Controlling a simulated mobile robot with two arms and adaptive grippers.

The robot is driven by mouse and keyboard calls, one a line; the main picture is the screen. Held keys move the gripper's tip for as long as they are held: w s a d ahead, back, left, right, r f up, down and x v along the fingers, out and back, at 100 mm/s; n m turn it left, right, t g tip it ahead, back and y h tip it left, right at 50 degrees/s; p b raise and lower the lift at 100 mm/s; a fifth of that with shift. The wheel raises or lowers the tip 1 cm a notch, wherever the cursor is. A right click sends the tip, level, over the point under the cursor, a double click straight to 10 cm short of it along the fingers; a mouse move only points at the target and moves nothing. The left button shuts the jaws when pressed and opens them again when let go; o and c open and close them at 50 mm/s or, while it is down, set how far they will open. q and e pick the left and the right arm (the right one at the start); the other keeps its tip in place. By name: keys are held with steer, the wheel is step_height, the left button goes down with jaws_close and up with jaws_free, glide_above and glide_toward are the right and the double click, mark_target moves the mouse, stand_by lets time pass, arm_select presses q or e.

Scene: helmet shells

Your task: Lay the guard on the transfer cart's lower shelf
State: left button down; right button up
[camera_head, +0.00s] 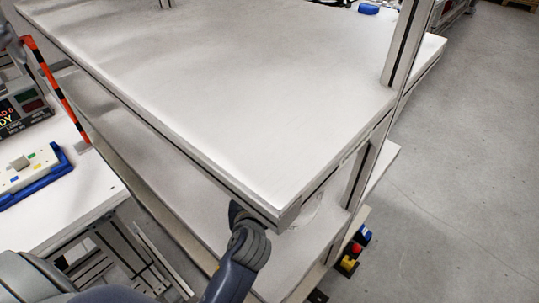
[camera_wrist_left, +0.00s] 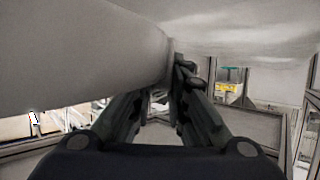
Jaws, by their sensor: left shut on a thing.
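The transfer cart's white upper shelf (camera_head: 250,90) fills the middle of the head view. Its pale lower shelf (camera_head: 175,185) shows beneath the near edge. My left arm reaches in under the upper shelf's near corner, so the gripper is hidden there in the head view. In the left wrist view my left gripper (camera_wrist_left: 172,85) is shut on a large, smooth, pale curved piece, apparently the guard (camera_wrist_left: 80,55). A pale curved edge below the corner in the head view may be part of it. Whether it touches the lower shelf I cannot tell. My right gripper is not in view.
A post (camera_head: 400,45) rises at the cart's right side. A white side table (camera_head: 85,190) with a blue-edged tray (camera_head: 45,178) stands at left. Red, yellow and blue items (camera_head: 353,250) sit low at right. The grey floor (camera_head: 460,150) at right is clear.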

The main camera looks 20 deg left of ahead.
arm_select(q)
steer(key=w+a, duration=0.2)
steer(key=w, duration=0.2)
steer(key=w+a, duration=0.2)
steer(key=w, duration=0.2)
steer(key=w+a+f, duration=0.1)
steer(key=w+a, duration=0.1)
steer(key=w, duration=0.3)
steer(key=shift+a+b, duration=0.4)
steer(key=shift+f, duration=0.25)
step_height(320, 180, down, 3)
steer(key=shift+r+b, duration=0.1)
steer(key=shift+b, duration=0.4)
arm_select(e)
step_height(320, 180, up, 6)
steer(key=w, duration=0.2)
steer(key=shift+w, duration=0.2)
arm_select(q)
steer(key=shift+f, duration=0.25)
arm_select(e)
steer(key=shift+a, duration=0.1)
arm_select(q)
steer(key=c, duration=1.8)
jaws_free()
steer(key=shift+o, duration=1.2)
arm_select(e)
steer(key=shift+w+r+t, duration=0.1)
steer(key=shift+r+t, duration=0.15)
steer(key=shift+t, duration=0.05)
